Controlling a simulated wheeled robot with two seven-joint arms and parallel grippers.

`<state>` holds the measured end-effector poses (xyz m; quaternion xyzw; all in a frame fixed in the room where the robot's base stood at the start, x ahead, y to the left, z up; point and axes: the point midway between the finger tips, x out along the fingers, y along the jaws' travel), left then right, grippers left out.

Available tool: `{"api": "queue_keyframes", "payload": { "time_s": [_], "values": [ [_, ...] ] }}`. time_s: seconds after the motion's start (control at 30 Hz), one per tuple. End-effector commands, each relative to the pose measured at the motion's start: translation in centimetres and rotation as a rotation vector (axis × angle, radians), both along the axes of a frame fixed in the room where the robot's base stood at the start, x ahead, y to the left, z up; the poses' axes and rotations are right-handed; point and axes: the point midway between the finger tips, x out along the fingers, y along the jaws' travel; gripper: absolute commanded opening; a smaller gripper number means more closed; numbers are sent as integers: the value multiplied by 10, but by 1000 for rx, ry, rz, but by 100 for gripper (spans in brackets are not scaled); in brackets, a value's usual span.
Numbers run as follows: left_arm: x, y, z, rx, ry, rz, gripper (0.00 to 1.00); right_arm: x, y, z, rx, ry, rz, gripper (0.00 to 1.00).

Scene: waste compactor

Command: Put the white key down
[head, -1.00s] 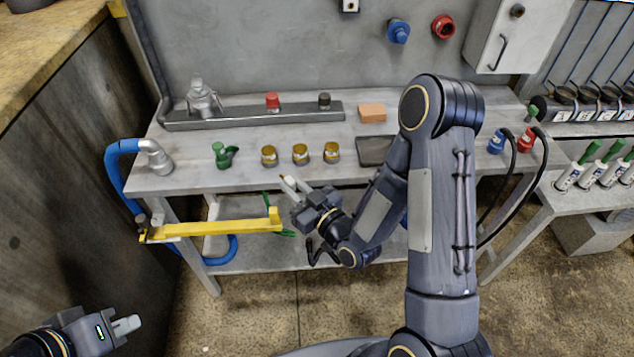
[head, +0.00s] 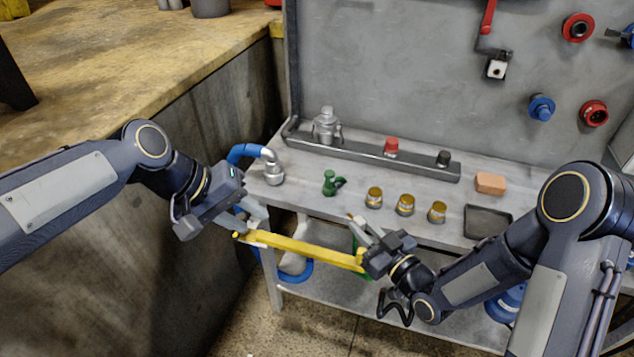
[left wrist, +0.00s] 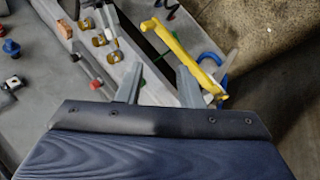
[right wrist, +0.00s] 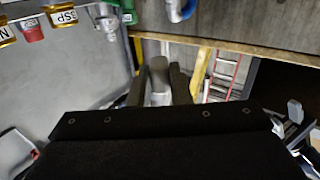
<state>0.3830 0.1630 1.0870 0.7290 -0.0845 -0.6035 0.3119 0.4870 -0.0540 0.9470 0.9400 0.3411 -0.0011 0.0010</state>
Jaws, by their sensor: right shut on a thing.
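My right gripper (head: 361,226) is shut on the white key. It hangs over the front edge of the bench, in front of the brass caps. In the head view the key is mostly hidden by the fingers. In the right wrist view the pale grey-white key (right wrist: 160,78) shows between the two dark fingers. My left gripper (head: 252,222) is near the left end of the yellow bar. In the left wrist view its fingers (left wrist: 159,88) stand apart with nothing between them.
The yellow bar (head: 305,250) runs along the bench front, below both grippers. On the bench (head: 300,190) stand a green fitting (head: 330,183), three brass caps (head: 405,205), an orange block (head: 490,183) and a dark tray (head: 487,222). A blue hose (head: 245,152) is at left.

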Motion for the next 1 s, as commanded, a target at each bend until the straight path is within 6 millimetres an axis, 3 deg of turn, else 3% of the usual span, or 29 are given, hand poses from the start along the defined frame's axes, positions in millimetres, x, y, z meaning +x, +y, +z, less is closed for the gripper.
{"api": "queue_keyframes", "payload": {
  "time_s": [0.03, 0.2, 0.4, 0.6, 0.77, 1.0],
  "values": [
    [19, -11, -2, -25, 39, 0, 33, 0, 0, 0, 1, -1, 0, 0],
    [73, -47, -11, -109, 161, 24, 33, 0, 0, 0, 1, -1, 0, 0],
    [117, -86, -28, -180, 277, 48, 33, 0, 0, 0, 1, -1, 0, 0],
    [135, -105, -39, -213, 329, 60, 33, 0, 0, 0, 1, -1, 0, 0],
    [136, -115, -49, -217, 340, 61, 33, 0, 0, 0, 1, -1, 0, 0],
    [137, -143, -82, -215, 340, 59, 33, 0, 0, 0, 1, -1, -1, 0]
  ]
}}
